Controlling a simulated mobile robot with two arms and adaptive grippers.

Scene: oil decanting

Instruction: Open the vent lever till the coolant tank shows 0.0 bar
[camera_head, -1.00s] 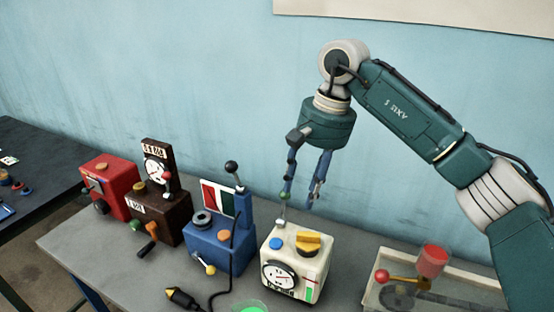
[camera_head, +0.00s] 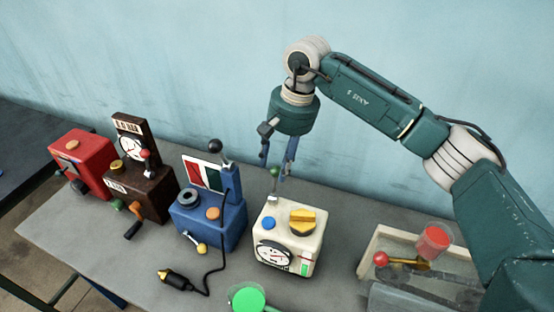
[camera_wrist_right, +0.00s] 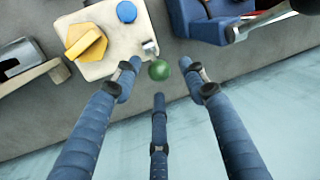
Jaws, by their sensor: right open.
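A cream box (camera_head: 265,222) with a dial gauge (camera_head: 273,254), a yellow cap and a blue button stands on the grey table. A small lever with a green ball knob (camera_head: 275,172) rises upright at its back left edge. The gauge's readout is too small to read. My right gripper (camera_head: 277,168) points down at this knob, open. In the right wrist view the green knob (camera_wrist_right: 159,70) sits between the three spread fingers, with visible gaps around it. The lever's short metal mount (camera_wrist_right: 149,48) shows beside the cream box. My left gripper is not in view.
A blue box (camera_head: 212,228) with an upright black-knobbed lever stands close to the left. Beyond it are a brown gauge box (camera_head: 150,194) and a red box (camera_head: 85,160). A tray with a red knob (camera_head: 381,258) is at right. A green dish (camera_head: 247,298) and cabled plug lie in front.

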